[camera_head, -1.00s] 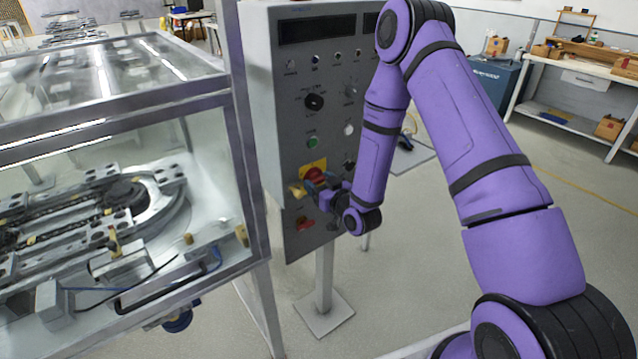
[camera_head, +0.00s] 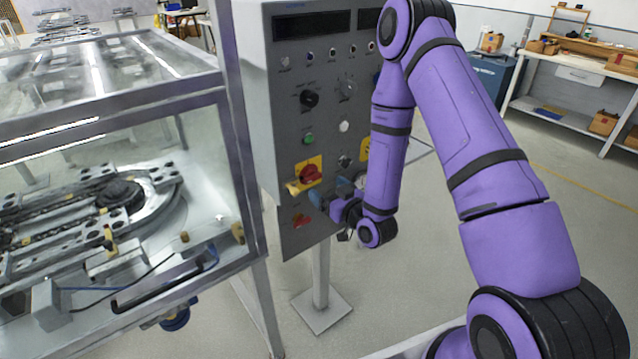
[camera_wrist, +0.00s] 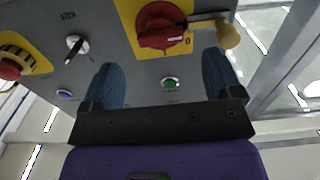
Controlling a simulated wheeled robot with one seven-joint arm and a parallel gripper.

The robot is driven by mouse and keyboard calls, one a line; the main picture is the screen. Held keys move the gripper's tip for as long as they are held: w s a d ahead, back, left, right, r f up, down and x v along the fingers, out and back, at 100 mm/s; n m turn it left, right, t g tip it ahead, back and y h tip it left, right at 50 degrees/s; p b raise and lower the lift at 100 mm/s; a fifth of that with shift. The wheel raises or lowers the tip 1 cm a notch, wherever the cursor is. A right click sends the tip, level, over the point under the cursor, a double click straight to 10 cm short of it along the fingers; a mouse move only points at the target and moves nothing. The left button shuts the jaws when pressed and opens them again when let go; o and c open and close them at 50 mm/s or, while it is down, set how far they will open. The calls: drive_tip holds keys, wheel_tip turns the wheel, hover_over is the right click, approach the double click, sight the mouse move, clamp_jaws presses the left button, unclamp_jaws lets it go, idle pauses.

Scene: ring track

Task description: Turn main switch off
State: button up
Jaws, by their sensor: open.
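The main switch (camera_head: 311,174) is a red rotary knob on a yellow plate, low on the grey control panel (camera_head: 284,110). In the wrist view the red knob (camera_wrist: 161,26) is near the top, its grip lying roughly level beside a "0" mark. A tan-tipped lever (camera_wrist: 228,37) sits beside its plate, partly over the edge. My gripper (camera_head: 332,189) is low and to the right of the switch, apart from it. In the wrist view my blue fingers (camera_wrist: 161,76) are spread and empty, with a green button (camera_wrist: 170,83) showing between them.
A glass-sided enclosure (camera_head: 120,130) with a metal track stands left of the panel. In the wrist view a yellow-backed red button (camera_wrist: 10,68) and a small black-handled selector (camera_wrist: 76,46) are at left. A shelf (camera_head: 560,110) with boxes stands far right. Open floor lies between.

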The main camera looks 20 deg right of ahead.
drive_tip(key=shift+v, duration=2.3)
drive_tip(key=d+r+g+h, duration=0.3)
drive_tip(key=r+g+h, duration=0.25)
drive_tip(key=r, duration=1.55)
drive_tip(key=s+r+m+g, duration=0.1)
drive_tip(key=s+r, duration=0.3)
drive_tip(key=s, duration=0.5)
drive_tip(key=s+r+m+g, duration=0.1)
drive_tip(key=s+r+g, duration=0.2)
drive_tip(key=s, duration=0.6)
drive_tip(key=s+r+m+g, duration=0.1)
drive_tip(key=s+r+g, duration=0.1)
drive_tip(key=s+r, duration=0.4)
drive_tip(key=s, duration=0.3)
drive_tip(key=shift+s+d+m, duration=0.25)
drive_tip(key=shift+s+m, duration=0.1)
drive_tip(key=shift+m, duration=0.05)
